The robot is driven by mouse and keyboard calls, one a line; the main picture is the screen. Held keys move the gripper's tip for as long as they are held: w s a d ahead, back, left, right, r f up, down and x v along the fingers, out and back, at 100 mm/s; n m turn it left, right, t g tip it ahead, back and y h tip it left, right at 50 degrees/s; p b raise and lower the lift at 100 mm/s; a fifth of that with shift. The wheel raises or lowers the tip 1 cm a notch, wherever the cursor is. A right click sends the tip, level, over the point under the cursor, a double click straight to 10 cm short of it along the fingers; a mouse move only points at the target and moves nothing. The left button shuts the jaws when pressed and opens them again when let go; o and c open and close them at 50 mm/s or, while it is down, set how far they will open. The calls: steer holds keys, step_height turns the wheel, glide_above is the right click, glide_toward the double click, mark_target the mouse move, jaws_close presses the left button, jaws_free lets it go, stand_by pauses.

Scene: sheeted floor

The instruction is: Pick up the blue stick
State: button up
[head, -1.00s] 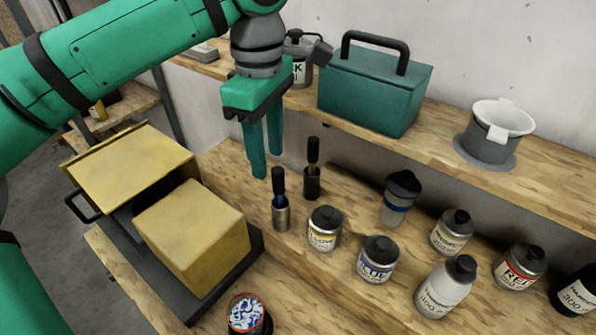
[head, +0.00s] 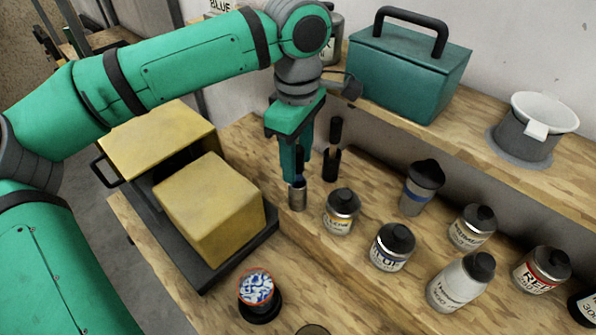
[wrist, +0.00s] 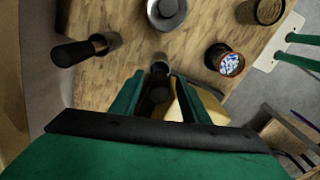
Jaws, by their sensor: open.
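The blue stick (head: 299,178), dark-handled with a blue part near its base in the head view, stands upright in a small metal cup (head: 297,198). My gripper (head: 299,165) is above the cup, pointing down, and its fingers hide much of the stick. In the wrist view, the dark top of the stick (wrist: 158,88) shows between the two open fingers of my gripper (wrist: 160,80). I cannot tell whether a finger touches it.
A yellow block (head: 212,210) is on the left. Several labelled bottles, including a small jar (head: 341,212), stand to the right. A teal box (head: 408,75) is on the shelf.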

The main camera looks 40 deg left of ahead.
steer(key=shift+f, duration=0.9)
jaws_close()
steer(key=shift+w+r, duration=0.1)
step_height(320, 180, up, 9)
steer(key=shift+r, duration=0.45)
steer(key=c, duration=1)
jaws_free()
jaws_close()
